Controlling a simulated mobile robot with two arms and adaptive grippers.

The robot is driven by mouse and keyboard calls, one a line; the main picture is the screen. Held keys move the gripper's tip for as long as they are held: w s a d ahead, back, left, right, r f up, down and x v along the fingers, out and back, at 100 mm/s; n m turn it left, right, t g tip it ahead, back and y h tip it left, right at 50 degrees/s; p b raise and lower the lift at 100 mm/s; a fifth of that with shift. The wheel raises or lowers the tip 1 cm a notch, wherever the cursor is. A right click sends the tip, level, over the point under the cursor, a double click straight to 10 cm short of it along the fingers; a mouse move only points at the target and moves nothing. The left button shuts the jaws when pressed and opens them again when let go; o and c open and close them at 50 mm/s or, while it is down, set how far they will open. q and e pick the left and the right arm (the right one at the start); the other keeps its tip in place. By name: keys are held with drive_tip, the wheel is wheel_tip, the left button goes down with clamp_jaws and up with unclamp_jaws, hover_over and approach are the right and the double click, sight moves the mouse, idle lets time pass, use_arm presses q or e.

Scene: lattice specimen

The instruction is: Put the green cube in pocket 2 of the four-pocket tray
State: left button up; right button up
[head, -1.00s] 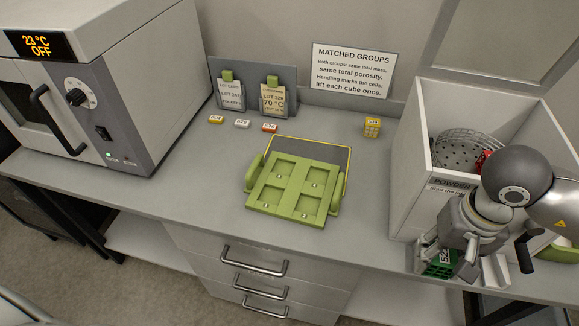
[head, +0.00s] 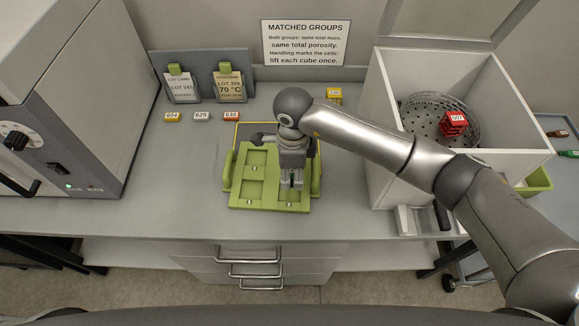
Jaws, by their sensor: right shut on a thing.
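The green four-pocket tray (head: 235,190) lies on the bench in the middle of the head view, with a handle on each side. Its two left pockets look empty; the right ones are partly covered by my right gripper. My right gripper (head: 291,184) points down over the right half of the tray, shut on the green cube. The cube itself is hidden behind the fingers, so I cannot tell its height over the pocket. My left gripper is not in view.
A white open box (head: 388,150) at right holds a perforated metal bowl (head: 420,125) with a red cube (head: 453,123). Small labelled tags (head: 202,116), a card stand (head: 200,66) and a yellow cube (head: 334,94) stand behind. An oven (head: 85,100) is left. Bench left of the tray is clear.

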drive_tip(key=shift+a+f+m, duration=0.25)
drive_tip(key=shift+a+m, duration=0.05)
drive_tip(key=shift+f, duration=0.2)
drive_tip(key=shift+f+b, duration=1.35)
drive_tip(key=shift+f, duration=0.8)
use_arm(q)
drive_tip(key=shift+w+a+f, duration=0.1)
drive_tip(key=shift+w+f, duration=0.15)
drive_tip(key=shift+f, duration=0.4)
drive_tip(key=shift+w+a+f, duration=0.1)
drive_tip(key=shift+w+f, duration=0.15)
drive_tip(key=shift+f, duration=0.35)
use_arm(e)
drive_tip(key=shift+f, duration=0.15)
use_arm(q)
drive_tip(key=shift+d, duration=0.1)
use_arm(e)
drive_tip(key=o, duration=0.3)
drive_tip(key=shift+c, duration=1.2)
use_arm(q)
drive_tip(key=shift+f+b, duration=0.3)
drive_tip(key=shift+b, duration=0.05)
